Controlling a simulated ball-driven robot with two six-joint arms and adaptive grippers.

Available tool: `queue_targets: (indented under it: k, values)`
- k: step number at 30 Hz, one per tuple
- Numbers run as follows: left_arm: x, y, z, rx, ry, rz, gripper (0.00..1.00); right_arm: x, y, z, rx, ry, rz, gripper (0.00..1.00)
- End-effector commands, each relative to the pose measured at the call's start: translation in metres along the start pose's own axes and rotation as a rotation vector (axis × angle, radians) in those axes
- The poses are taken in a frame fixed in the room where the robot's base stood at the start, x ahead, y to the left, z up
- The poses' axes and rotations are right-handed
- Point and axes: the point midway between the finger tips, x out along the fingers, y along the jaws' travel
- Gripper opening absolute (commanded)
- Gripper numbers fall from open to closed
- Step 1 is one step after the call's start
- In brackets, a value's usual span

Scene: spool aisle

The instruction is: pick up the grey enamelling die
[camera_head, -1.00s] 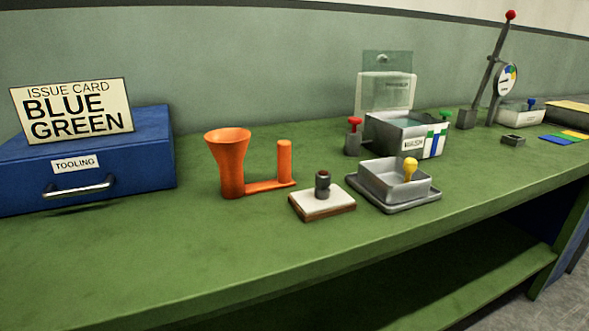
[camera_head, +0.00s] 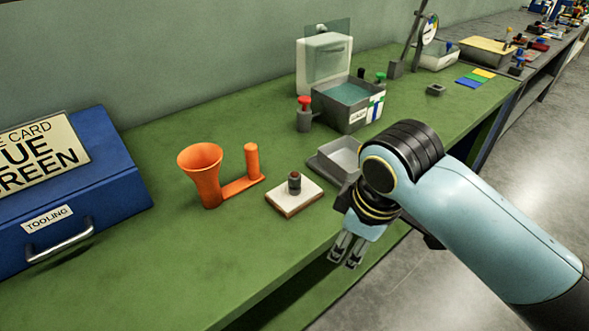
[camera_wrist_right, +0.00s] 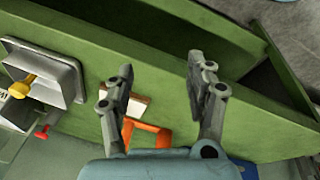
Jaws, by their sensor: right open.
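The grey enamelling die (camera_head: 294,184) is a small dark grey piece with a rounded knob. It stands upright on a white pad with a brown edge (camera_head: 305,201) on the green bench. My right gripper (camera_head: 345,262) is open and empty, pointing down off the bench's front edge, to the right of the die and nearer me. In the right wrist view the open fingers (camera_wrist_right: 160,65) span the bench edge. Part of the pad (camera_wrist_right: 138,104) shows beside one finger there; I cannot make out the die. My left gripper is not in view.
An orange funnel with a post (camera_head: 203,172) stands left of the pad. A grey metal tray (camera_head: 341,150) sits right of it, partly behind my right arm; a yellow-knobbed piece (camera_wrist_right: 20,87) shows there. A red-knobbed piece (camera_head: 304,113) stands behind. A blue tooling drawer (camera_head: 110,190) is left.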

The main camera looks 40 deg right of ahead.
Motion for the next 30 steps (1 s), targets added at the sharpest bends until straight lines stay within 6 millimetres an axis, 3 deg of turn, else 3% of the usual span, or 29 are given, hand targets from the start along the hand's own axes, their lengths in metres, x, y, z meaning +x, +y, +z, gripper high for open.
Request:
queue_targets:
  k: [13, 21, 25, 30]
  values:
    - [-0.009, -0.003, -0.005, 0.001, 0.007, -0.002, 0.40, 0.000, 0.063, -0.092, -0.677, -0.064, -0.105, 0.55]
    - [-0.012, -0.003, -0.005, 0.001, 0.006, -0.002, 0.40, -0.022, 0.110, -0.158, -1.172, -0.049, -0.227, 0.55]
    - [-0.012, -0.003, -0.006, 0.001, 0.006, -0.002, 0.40, -0.023, 0.116, -0.167, -1.270, -0.039, -0.257, 0.55]
    - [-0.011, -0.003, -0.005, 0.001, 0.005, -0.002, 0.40, 0.004, 0.111, -0.163, -1.287, -0.037, -0.263, 0.55]
